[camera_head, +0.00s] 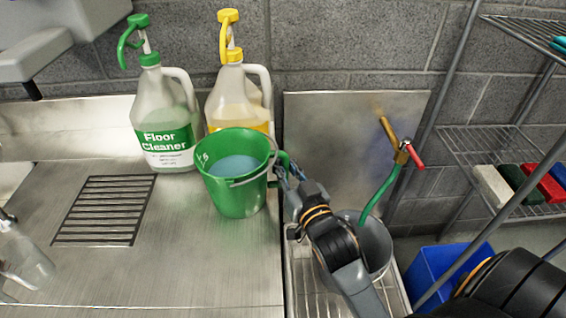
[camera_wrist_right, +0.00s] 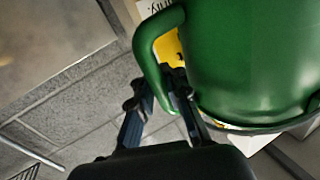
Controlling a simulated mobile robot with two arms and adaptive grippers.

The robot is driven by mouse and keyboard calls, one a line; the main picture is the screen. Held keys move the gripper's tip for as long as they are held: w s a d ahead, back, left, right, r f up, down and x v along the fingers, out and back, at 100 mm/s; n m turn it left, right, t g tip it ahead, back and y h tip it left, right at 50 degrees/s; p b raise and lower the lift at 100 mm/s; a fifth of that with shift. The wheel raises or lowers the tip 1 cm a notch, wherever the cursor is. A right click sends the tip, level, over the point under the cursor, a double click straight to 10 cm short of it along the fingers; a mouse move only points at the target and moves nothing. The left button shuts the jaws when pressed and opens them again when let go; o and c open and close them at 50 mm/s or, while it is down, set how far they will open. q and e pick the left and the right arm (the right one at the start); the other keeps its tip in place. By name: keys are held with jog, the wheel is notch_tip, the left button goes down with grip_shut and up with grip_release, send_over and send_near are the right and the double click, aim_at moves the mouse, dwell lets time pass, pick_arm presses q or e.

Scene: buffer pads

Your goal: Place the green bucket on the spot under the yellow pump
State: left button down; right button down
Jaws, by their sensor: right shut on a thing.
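The green bucket (camera_head: 240,190) has bluish liquid inside and a wire bail. It is upright in the head view, in front of the yellow pump (camera_head: 230,35) jug (camera_head: 240,88), and hides the jug's lower part. I cannot tell whether its base touches the steel counter. My right gripper (camera_head: 282,172) is shut on the handle at the bucket's right side. In the right wrist view the bucket (camera_wrist_right: 250,60) fills the upper right, and the gripper's fingers (camera_wrist_right: 165,100) close around its green handle. My left gripper is not in view.
A green-pump Floor Cleaner jug (camera_head: 166,120) stands left of the yellow-pump jug. A drain grate (camera_head: 103,210) lies in the counter (camera_head: 150,275). A steel bucket (camera_head: 375,245) stands under a tap with a green hose (camera_head: 380,192). A wire shelf (camera_head: 480,140) and blue bin (camera_head: 440,270) are at right.

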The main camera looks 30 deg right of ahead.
jog(key=shift+s+r, duration=0.1)
jog(key=shift+r, duration=0.15)
jog(key=c, duration=1.5)
grip_release()
jog(key=shift+f, duration=0.25)
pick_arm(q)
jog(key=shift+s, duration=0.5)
pick_arm(e)
jog(key=shift+o, duration=0.9)
jog(key=shift+s, duration=0.15)
